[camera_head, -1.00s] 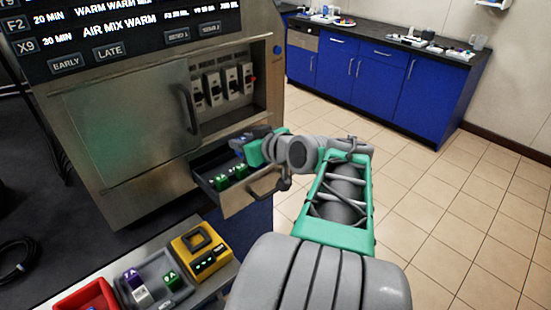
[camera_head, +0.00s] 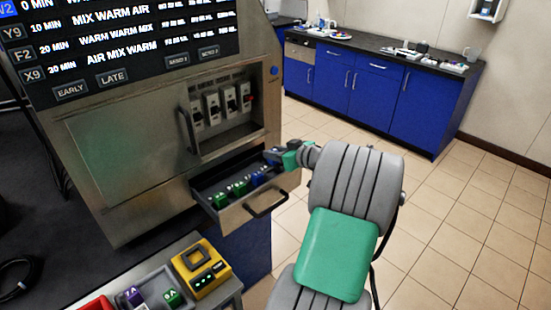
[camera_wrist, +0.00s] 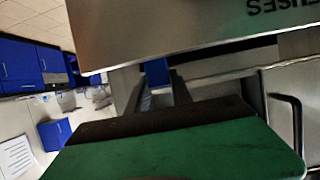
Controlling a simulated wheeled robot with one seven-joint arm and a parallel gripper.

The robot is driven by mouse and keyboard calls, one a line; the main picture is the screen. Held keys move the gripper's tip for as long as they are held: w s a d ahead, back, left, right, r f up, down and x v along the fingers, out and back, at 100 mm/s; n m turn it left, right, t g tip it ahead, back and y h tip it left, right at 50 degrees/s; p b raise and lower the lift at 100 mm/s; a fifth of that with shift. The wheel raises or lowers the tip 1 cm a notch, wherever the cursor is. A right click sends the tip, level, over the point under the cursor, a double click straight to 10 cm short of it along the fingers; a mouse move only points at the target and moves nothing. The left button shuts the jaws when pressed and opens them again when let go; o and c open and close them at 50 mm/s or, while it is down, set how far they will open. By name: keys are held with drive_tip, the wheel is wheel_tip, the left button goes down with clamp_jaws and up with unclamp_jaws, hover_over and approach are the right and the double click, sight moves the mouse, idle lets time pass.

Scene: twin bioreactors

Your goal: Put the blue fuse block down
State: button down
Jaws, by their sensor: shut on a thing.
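My gripper (camera_head: 271,157) is over the right end of the open drawer (camera_head: 228,215) in the head view. In the wrist view my gripper's dark fingers (camera_wrist: 157,78) are shut on the blue fuse block (camera_wrist: 156,70), of which only a small part shows. In the head view blue (camera_head: 258,178) shows inside the drawer just below the gripper; I cannot tell whether it is the held block or another one. Green fuse blocks (camera_head: 220,201) stand in the drawer to its left. Whether the held block touches the drawer floor is hidden.
The steel cabinet (camera_head: 135,150) with its fuse recess rises directly behind the drawer. The drawer handle (camera_head: 267,204) sticks out in front. A yellow device (camera_head: 201,268) and a grey tray with blocks (camera_head: 150,290) stand on the bench at lower left. Open tiled floor lies right.

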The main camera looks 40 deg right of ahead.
sight(276, 163)
wheel_tip(276, 163, down, 3)
drive_tip(key=shift+w+d+f+p, duration=0.15)
drive_tip(key=shift+f+p, duration=0.05)
drive_tip(key=shift+p, duration=0.35)
drive_tip(key=shift+f+b, duration=0.3)
drive_tip(key=shift+b, duration=0.2)
drive_tip(key=shift+f+b, duration=0.4)
drive_tip(key=shift+b, duration=0.05)
drive_tip(key=c, duration=1.6)
unclamp_jaws()
drive_tip(key=o, duration=0.5)
drive_tip(key=shift+s+a+f, duration=0.2)
drive_tip(key=shift+s+f, duration=0.05)
drive_tip(key=shift+f, duration=0.1)
drive_tip(key=shift+c, duration=0.2)
drive_tip(key=shift+r+p, duration=0.5)
drive_tip(key=shift+p, duration=0.15)
drive_tip(key=shift+s+r+p, duration=0.1)
drive_tip(key=shift+r+p, duration=0.2)
drive_tip(key=shift+r, duration=0.05)
drive_tip(key=b+v, duration=0.2)
drive_tip(key=v, duration=0.9)
drive_tip(key=shift+s+d+r, duration=0.15)
drive_tip(key=shift+r, duration=0.3)
